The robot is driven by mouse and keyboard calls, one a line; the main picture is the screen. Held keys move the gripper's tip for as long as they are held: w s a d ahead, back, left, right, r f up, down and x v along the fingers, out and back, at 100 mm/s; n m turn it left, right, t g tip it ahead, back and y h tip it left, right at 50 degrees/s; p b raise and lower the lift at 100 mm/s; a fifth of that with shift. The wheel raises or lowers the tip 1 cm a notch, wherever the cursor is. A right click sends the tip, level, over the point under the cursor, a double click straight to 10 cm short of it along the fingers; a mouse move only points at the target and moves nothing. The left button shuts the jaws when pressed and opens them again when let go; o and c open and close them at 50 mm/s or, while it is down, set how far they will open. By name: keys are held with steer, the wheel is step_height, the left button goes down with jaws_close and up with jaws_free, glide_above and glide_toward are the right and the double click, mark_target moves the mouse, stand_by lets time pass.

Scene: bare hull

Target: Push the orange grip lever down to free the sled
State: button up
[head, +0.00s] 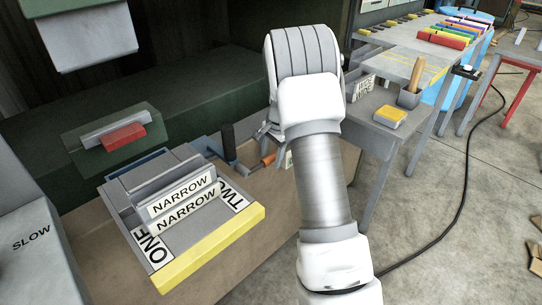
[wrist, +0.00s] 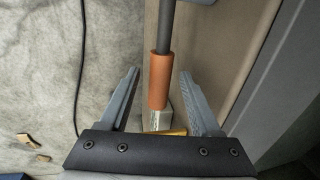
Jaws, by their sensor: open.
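The orange grip (wrist: 158,80) of the lever shows in the wrist view, on the end of a dark grey rod (wrist: 166,25). It sits between the two spread fingers of my gripper (wrist: 158,85), with a gap on each side. In the head view the orange grip (head: 268,160) shows just left of my arm, with my gripper (head: 262,136) beside it and partly hidden behind my arm. The sled (head: 190,200), a grey frame with "NARROW" labels and a yellow front edge, stands to the left. My gripper is open and holds nothing.
A black upright handle (head: 228,142) stands between the sled and the orange grip. A black cable (head: 462,210) lies on the open floor.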

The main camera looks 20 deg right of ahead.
jaws_close()
stand_by(1.4)
